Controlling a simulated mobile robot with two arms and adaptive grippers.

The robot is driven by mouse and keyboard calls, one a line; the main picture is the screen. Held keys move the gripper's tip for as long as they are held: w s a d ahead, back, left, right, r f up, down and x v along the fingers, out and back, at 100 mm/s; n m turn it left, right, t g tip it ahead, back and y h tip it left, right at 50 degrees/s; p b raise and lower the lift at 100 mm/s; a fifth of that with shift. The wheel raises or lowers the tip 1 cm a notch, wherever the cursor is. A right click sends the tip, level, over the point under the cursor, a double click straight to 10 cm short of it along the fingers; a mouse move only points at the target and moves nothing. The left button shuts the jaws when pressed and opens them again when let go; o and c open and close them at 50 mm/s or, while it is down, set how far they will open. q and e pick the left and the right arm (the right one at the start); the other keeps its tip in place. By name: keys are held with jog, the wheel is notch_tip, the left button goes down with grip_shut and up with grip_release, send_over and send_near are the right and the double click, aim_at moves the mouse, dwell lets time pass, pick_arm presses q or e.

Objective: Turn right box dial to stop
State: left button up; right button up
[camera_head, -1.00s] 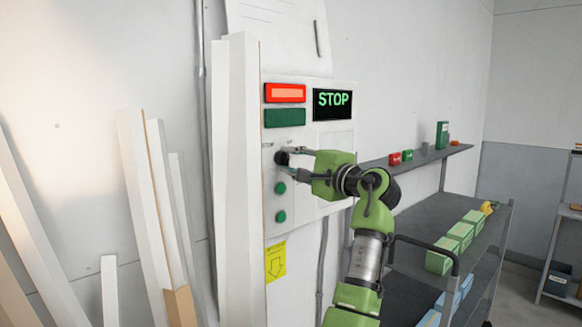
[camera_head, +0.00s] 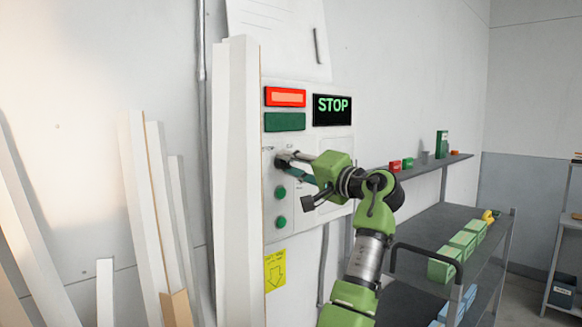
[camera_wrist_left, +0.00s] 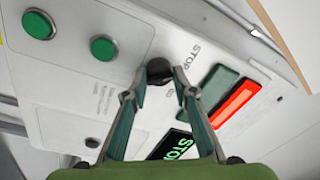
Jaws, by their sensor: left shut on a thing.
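The control box (camera_head: 342,150) is a pale panel on the wall. Its black dial (camera_wrist_left: 157,66) sits below the indicator lamps and beside a small printed STOP label (camera_wrist_left: 194,57). My left gripper (camera_wrist_left: 158,76) is shut on the dial, one finger on each side; its fingers hide much of the dial in the head view. The red lamp (camera_head: 285,97) is lit above a dark green one (camera_head: 285,122). The black display (camera_head: 332,110) reads STOP in green letters. My right gripper is in neither current view.
Two green buttons (camera_head: 281,207) sit below the dial, with a yellow arrow label (camera_head: 274,270) under the box. White boards (camera_head: 236,180) stand close on the left. A shelf cart (camera_head: 452,225) with green boxes stands at right, near my arm.

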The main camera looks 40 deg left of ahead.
pick_arm(q)
jog(key=shift+f, duration=0.25)
jog(key=o, duration=1.1)
jog(key=shift+r, duration=0.1)
jog(key=d, duration=0.8)
jog(key=s+d+f, duration=0.1)
jog(key=d, duration=0.3)
